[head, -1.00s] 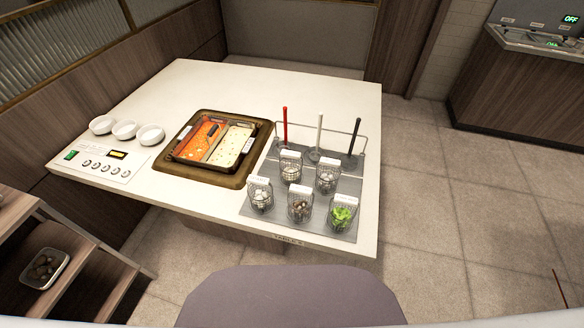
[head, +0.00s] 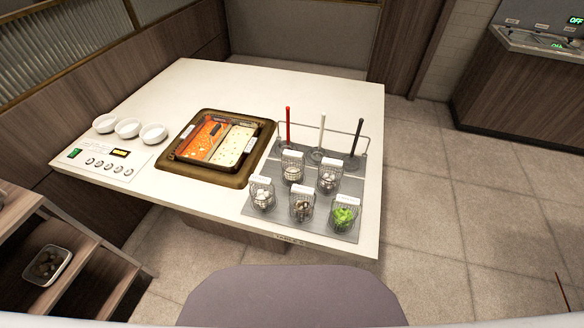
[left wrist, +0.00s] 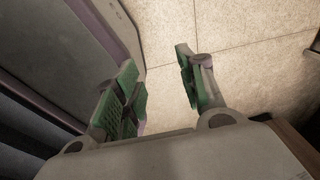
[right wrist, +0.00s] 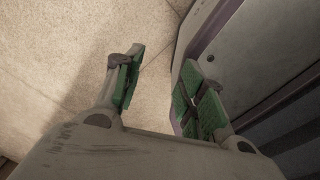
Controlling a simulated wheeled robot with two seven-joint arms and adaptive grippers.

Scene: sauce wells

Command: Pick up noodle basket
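Several small wire baskets with white label tags stand on a grey tray (head: 300,226) at the right front of the white table. The back-left basket (head: 292,170) holds pale contents that may be noodles; I cannot read its label. Beside it are a back-right basket (head: 328,178), a front-left basket (head: 262,196), a front-middle basket (head: 301,206) and one with green leaves (head: 344,216). My left gripper (left wrist: 158,85) is open and empty over the floor in the left wrist view. My right gripper (right wrist: 157,88) is open and empty over the floor. Neither shows in the head view.
A two-part sauce pot (head: 218,142) is set in the white table (head: 300,85), left of the baskets. Red, white and black ladle handles stand at a wire rack (head: 364,128) behind them. White bowls (head: 128,128) and a control panel are at left; shelves (head: 75,270) at lower left.

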